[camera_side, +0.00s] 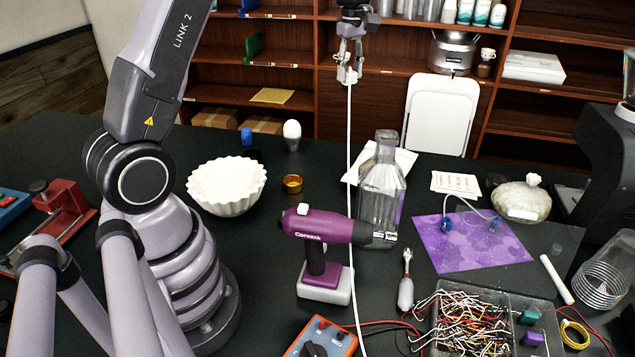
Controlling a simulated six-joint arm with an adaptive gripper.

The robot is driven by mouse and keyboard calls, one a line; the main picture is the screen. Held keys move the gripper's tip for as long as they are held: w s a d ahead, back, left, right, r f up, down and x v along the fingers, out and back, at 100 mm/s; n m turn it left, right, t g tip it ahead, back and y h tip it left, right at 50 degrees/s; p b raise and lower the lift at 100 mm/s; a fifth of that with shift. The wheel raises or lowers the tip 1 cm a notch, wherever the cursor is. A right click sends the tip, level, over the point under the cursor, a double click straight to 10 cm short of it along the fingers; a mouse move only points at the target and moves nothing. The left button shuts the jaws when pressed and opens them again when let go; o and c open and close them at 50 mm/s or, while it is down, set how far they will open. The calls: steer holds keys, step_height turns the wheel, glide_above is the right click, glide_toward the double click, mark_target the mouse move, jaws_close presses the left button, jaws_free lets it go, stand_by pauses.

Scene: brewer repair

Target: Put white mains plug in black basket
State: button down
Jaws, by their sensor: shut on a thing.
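My gripper (350,50) is high at the top middle, in front of the wooden shelves and above the bench. Its fingers are shut on the white mains plug (347,76), which hangs just below the fingertips. A white cord (349,140) runs from the plug almost straight down, past the purple drill, to the bottom edge of the picture. I cannot make out a black basket in this view. The only dark open container I see is a divided tray (508,303) with many coloured wires, at the lower right.
A purple drill (325,230), a glass bottle (382,190) and a white bowl (227,186) stand on the dark bench. A purple mat (475,243), a multimeter (320,338) and clear stacked cups (608,270) are nearby. The wooden shelves (300,90) stand behind.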

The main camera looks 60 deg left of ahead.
steer(key=s+a+n, duration=0.3)
steer(key=s+a, duration=0.2)
steer(key=a, duration=0.5)
steer(key=s+a+n, duration=0.3)
steer(key=s+a, duration=0.1)
steer(key=a, duration=0.5)
steer(key=s+a+n, duration=0.3)
steer(key=s+a, duration=0.2)
steer(key=a, duration=0.5)
steer(key=shift+w+f, duration=0.2)
steer(key=shift+f, duration=14.6)
steer(key=c, duration=0.7)
jaws_free()
steer(key=shift+o, duration=0.2)
